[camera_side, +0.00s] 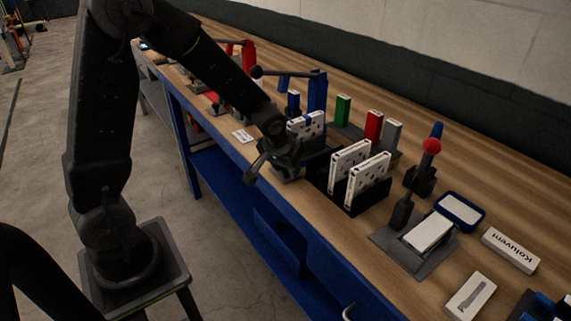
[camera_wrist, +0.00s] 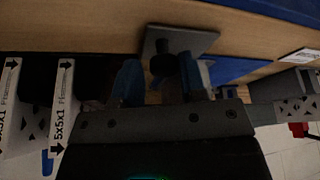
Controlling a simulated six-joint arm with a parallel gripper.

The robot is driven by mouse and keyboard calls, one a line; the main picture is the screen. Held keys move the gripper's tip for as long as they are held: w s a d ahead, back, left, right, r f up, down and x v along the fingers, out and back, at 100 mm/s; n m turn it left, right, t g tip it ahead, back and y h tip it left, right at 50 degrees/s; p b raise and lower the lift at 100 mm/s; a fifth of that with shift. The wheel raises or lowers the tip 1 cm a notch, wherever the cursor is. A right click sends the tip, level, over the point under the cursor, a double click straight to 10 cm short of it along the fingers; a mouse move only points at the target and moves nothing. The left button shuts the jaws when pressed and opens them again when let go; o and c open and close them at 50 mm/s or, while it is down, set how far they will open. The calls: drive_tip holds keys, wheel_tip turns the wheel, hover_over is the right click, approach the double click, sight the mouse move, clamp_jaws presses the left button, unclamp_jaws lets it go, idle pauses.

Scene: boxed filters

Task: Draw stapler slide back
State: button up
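In the wrist view, a black knob (camera_wrist: 163,62) stands on a grey plate (camera_wrist: 190,41); I take these for the stapler's slide, though the rest of that device is hidden. My gripper's blue fingertips (camera_wrist: 160,80) are spread apart, one on each side of the knob in the picture. The right fingertip looks closer to the knob, and I cannot tell whether it touches. In the side view, my gripper (camera_side: 268,162) is low at the table's front edge, and my wrist covers most of the device there. A white filter box (camera_side: 318,124) stands upright just behind my wrist.
A black holder (camera_side: 321,183) with two white boxes (camera_side: 349,160) stands close right of my gripper. The blue lever device (camera_side: 317,90) is behind. Red, green and grey blocks stand farther back.

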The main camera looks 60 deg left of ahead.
drive_tip(key=o, duration=0.3)
drive_tip(key=shift+o, duration=0.2)
drive_tip(key=v, duration=1.4)
drive_tip(key=s+d+r+m+h, duration=0.1)
drive_tip(key=s+d+r+m, duration=0.1)
drive_tip(key=s, duration=0.5)
drive_tip(key=s+d+r+m+t, duration=0.1)
drive_tip(key=s+d, duration=0.3)
drive_tip(key=s, duration=0.4)
drive_tip(key=shift+r+m+h, duration=0.4)
drive_tip(key=shift+r+m, duration=0.2)
drive_tip(key=shift+m, duration=0.2)
